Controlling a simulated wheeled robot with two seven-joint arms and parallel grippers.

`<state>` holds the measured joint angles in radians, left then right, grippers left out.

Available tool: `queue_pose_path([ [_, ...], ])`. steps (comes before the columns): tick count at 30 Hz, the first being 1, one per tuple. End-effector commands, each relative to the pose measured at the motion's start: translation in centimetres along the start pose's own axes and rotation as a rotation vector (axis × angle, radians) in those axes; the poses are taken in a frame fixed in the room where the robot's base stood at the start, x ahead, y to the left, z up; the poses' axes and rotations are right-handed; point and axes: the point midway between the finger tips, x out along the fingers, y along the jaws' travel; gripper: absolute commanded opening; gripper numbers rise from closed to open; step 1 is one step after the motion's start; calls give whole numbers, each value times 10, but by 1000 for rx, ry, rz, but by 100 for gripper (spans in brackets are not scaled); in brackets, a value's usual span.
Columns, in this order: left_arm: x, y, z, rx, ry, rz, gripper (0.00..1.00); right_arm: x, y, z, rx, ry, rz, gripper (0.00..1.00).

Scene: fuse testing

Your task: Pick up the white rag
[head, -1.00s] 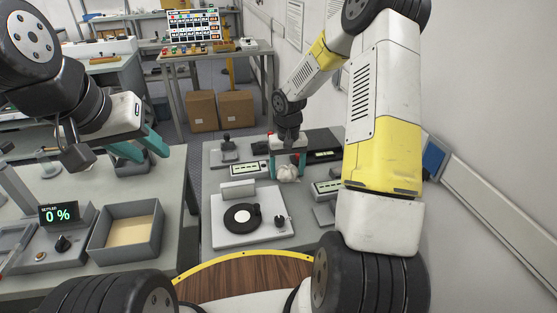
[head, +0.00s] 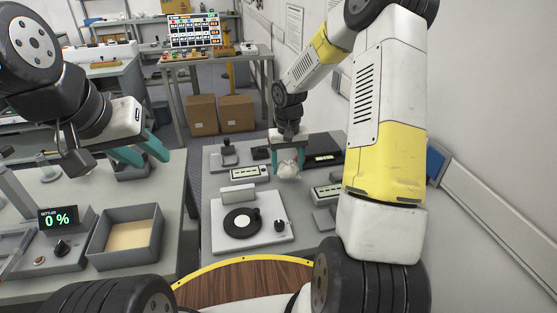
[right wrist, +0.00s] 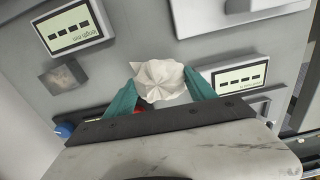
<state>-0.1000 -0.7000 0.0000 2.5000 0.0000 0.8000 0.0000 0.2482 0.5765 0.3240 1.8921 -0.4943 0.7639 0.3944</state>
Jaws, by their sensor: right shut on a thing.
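The white rag (head: 288,167) is a crumpled cloth held between the teal fingers of my right gripper (head: 288,164) above the right-hand table. In the right wrist view the rag (right wrist: 160,82) bulges out between the two fingertips (right wrist: 160,90), and the gripper is shut on it. My left gripper (head: 148,154) is at the left over the other table. Its teal fingers look apart, with nothing seen between them.
On the right table are a turntable-like device (head: 242,219) and small display boxes (head: 249,173). The left table holds a grey tray (head: 127,236) and a readout showing 0 % (head: 58,217). A wall stands close on the right.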

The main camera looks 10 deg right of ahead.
Motion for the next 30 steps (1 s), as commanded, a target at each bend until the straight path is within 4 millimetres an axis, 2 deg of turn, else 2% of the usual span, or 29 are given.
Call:
queue_pose_path([
  [12, 0, 0, 0, 0, 0, 0, 36, -10, 2, 107, 1, -1, 2, 25],
  [16, 0, 0, 0, 0, 0, 0, 36, -12, 2, 134, 0, -1, 1, 25],
  [22, 0, 0, 0, 0, 0, 0, 36, -14, 2, 156, 1, -1, 0, 25],
  [30, 0, 0, 0, 0, 0, 0, 36, -14, 2, 161, 1, -1, 0, 25],
])
